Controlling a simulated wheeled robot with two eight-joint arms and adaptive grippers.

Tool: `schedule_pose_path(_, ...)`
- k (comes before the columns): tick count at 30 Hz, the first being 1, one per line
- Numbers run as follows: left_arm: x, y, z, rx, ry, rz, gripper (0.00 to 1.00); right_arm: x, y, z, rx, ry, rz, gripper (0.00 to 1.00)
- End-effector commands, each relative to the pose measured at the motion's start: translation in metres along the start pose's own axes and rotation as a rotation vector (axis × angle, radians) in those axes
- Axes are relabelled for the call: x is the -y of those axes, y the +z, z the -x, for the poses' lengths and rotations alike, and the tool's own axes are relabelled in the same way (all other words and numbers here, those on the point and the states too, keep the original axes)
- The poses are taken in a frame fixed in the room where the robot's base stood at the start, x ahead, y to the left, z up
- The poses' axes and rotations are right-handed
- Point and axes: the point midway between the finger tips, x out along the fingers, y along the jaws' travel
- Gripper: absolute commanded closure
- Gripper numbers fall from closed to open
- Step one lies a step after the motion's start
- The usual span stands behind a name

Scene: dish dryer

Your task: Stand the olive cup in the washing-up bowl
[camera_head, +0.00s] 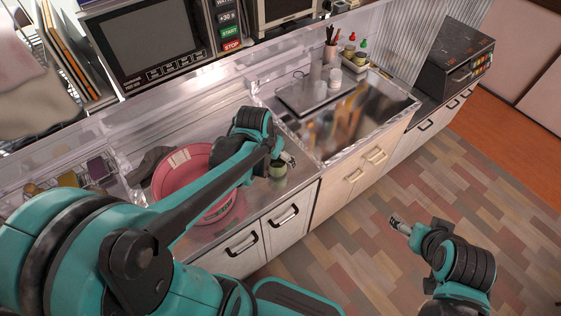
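The olive cup (278,170) stands on the metal counter, just right of the pink washing-up bowl (165,178). My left gripper (288,160) is at the cup's upper right edge. I cannot tell whether it touches the cup, and its fingers are too small and overlapped to read as open or shut. My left arm crosses over the bowl and hides much of its inside. My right gripper (397,222) is over the floor, away from the counter, with no object visible in it; its finger gap is unclear.
A dish rack (100,170) with dishes stands left of the bowl. A microwave (150,45) is at the back. The counter's front edge is close to the cup.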

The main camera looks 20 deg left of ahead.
Motion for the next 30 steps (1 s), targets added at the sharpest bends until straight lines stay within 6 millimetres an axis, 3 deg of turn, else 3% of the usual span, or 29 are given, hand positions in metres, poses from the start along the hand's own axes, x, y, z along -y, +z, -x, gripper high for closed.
schedule_pose_path(3,0.013,-0.008,-0.020,0.044,0.017,-0.014,0.13,0.000,-0.005,0.007,0.000,0.000,0.000,0.20)
schedule_pose_path(9,0.023,-0.009,-0.042,0.079,0.033,-0.032,0.13,0.000,-0.007,0.009,0.000,0.000,0.000,0.20)
schedule_pose_path(24,0.019,-0.012,-0.111,0.082,0.035,-0.034,0.13,0.000,0.013,-0.018,0.000,0.000,0.000,0.20)
schedule_pose_path(30,0.019,-0.011,-0.121,0.082,0.035,-0.033,0.13,0.000,0.015,-0.021,0.000,0.000,0.000,0.20)
